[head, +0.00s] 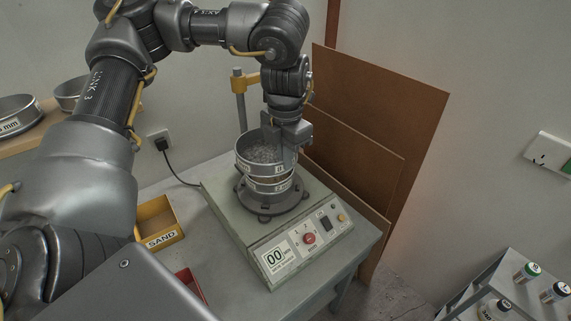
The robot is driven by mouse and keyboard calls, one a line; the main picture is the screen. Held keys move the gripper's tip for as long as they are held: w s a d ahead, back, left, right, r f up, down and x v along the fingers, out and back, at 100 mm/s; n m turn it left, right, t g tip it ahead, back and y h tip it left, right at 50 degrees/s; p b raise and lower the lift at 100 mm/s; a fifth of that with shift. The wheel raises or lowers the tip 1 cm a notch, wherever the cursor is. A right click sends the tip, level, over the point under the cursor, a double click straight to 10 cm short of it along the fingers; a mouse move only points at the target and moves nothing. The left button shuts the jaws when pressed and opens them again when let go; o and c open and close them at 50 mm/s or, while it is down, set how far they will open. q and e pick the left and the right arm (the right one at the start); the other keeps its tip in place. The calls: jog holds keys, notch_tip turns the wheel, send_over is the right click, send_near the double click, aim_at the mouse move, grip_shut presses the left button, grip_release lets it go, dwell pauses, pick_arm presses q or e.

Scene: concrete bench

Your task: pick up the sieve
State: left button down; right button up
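A round metal sieve (250,163) with grainy grey contents tops a short stack on the shaker (307,232). A lower ring of the stack (262,185) sits under it on the round base. My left gripper (287,150) points down at the right rim of the top sieve, with its fingers at the sieve's wall. The fingers overlap the rim in this view, so I cannot tell whether they are shut on it. The sieve is level and still on the stack. My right gripper is not in view.
A yellow SAND box (157,222) and a red box (190,283) lie left of the shaker. A post with a yellow clamp (245,82) stands behind the stack. Brown boards (385,100) lean at the wall. More sieves (17,113) sit on a shelf. Bottles (527,271) stand lower right.

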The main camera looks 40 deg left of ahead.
pick_arm(q)
jog(key=s+d+r+b, duration=0.2)
jog(key=s+d+r, duration=0.1)
jog(key=s+d, duration=0.15)
jog(key=w+d+f+n, duration=0.1)
jog(key=w+f+n, duration=0.1)
jog(key=n, duration=1.5)
jog(key=w+d+f+n, duration=0.2)
jog(key=w+n, duration=0.1)
jog(key=n, duration=1.5)
jog(key=shift+d+f, duration=0.15)
jog(key=shift+d, duration=0.05)
